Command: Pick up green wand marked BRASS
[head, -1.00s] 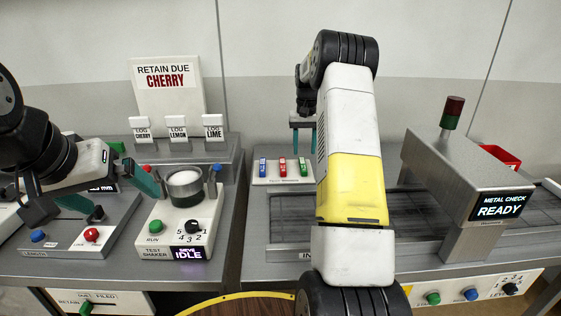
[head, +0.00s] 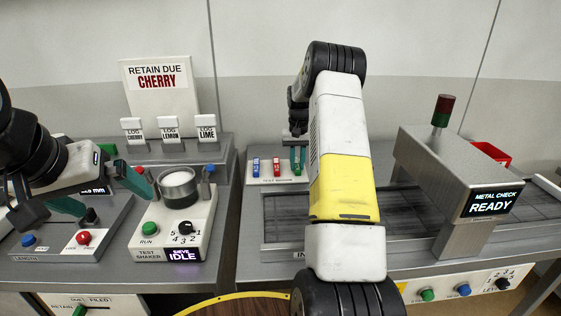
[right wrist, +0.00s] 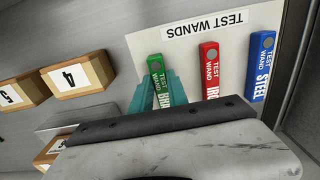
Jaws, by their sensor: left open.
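The green wand marked BRASS lies rightmost of three wands in the head view (head: 300,169), beside the red one. It also shows in the right wrist view (right wrist: 156,66), with its lower label partly hidden by my gripper. My right gripper (right wrist: 158,88) has its teal fingers on either side of the green wand, very near its sides; whether they press on it I cannot tell. It also shows in the head view (head: 298,158), partly hidden by my arm. My left gripper (head: 101,192) is open and empty above the left-hand devices.
The red wand (right wrist: 210,72) and the blue wand (right wrist: 260,66) lie beside the green one on the white TEST WANDS panel (right wrist: 185,48). Numbered wooden blocks (right wrist: 75,76) are to the left. The metal check arch (head: 455,175) stands to the right.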

